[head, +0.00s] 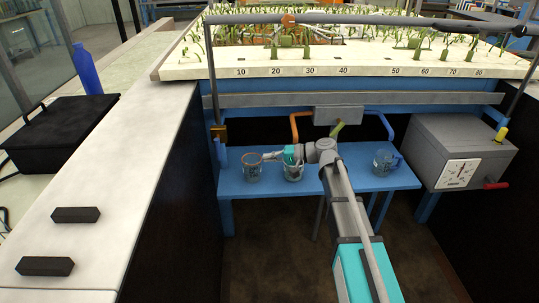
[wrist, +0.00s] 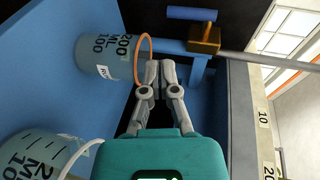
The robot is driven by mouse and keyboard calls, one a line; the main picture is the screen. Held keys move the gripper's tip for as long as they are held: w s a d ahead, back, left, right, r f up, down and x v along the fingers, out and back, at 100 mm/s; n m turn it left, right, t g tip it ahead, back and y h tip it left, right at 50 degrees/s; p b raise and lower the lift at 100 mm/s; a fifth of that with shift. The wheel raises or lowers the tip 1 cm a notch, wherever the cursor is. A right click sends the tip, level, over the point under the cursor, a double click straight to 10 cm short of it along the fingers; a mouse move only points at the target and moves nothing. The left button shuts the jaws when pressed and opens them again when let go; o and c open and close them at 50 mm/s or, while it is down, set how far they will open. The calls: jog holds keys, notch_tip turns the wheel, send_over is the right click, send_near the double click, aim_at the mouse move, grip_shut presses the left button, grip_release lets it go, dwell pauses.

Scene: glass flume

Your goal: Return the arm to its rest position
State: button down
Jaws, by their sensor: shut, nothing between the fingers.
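My gripper (head: 263,156) is over the low blue shelf (head: 340,178) in the head view, at the end of my outstretched arm, and points left. Its fingers are shut with nothing between them, as the wrist view (wrist: 158,66) shows. A glass beaker (head: 252,171) stands on the shelf just below the fingertips. A second beaker (head: 292,174) stands under the teal part of the gripper. In the wrist view one marked beaker (wrist: 98,55) is left of the fingers, and another (wrist: 35,155) is at the lower left.
A third beaker (head: 383,165) stands at the shelf's right. A grey box with a dial (head: 465,145) is beyond it. The numbered planting board (head: 365,71) runs above the shelf. A white-topped bench (head: 130,165) borders the left. A brass valve (wrist: 203,40) sits near the fingers in the wrist view.

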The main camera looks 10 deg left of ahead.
jog(key=shift+f, duration=0.1)
jog(key=s+d+f+h, duration=0.5)
jog(key=s+d, duration=0.1)
jog(key=d, duration=0.4)
jog(key=s+d+f+m+h, duration=0.1)
jog(key=s+d+f+h, duration=0.4)
jog(key=d, duration=0.5)
jog(key=s+d+f+h, duration=0.45)
jog(key=s+d, duration=0.25)
jog(key=d, duration=0.4)
notch_tip(320, 180, up, 29)
jog(key=p, duration=2.9)
jog(key=shift+r+t+h, duration=0.2)
jog(key=shift+t+h, duration=0.1)
jog(key=shift+h, duration=0.15)
jog(key=c, duration=1.4)
grip_release()
